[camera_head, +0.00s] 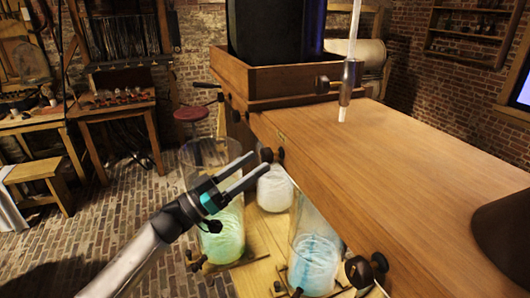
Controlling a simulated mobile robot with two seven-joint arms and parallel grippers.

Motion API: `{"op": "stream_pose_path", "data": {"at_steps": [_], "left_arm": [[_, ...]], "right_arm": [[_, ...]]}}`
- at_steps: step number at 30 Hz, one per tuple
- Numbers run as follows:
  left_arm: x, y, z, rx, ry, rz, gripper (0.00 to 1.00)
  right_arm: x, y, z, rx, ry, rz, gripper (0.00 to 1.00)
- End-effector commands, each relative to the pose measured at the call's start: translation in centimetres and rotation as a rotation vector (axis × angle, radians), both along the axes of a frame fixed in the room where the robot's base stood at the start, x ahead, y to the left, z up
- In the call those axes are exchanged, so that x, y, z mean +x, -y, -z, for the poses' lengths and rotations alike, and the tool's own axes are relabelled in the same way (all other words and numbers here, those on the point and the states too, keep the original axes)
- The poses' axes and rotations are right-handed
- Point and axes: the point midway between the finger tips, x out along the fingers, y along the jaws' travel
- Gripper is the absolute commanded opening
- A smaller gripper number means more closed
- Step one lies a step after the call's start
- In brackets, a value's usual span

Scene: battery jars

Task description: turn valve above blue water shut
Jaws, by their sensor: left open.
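The jar with blue water (316,262) stands on a low wooden shelf beneath the edge of the wooden cabinet (400,180). Dark round valve knobs (359,271) sit at the cabinet's side, up and right of this jar. Other dark knobs (279,155) sit farther along the same side, above the jar with white content (275,188). A jar with green water (221,235) stands at left. My left gripper (259,163) is open, its fingers pointing right toward the farther knobs. I cannot tell whether it touches them. My right gripper is out of view.
A wooden box with a dark tank (267,30) stands on the cabinet's far end. A glass tube with a metal fitting (347,85) rises over the top. A dark rounded object (505,230) is at right. Small dark taps (297,292) sit at the jars' bases.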

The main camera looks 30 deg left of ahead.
Motion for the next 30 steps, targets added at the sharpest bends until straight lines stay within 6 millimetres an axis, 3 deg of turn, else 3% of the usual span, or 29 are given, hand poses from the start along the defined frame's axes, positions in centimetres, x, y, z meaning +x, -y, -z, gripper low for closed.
{"op": "stream_pose_path", "data": {"at_steps": [9, 20, 30], "left_arm": [[2.7, 1.8, -1.4, -0.001, 0.001, 0.000, 0.75], [3.0, 2.0, -1.5, -0.001, -0.001, 0.000, 0.75], [3.0, 2.0, -1.5, -0.001, -0.001, 0.000, 0.38]], "right_arm": [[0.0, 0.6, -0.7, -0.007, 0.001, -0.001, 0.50], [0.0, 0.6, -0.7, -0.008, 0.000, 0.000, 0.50], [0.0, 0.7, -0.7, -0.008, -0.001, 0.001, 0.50]]}}
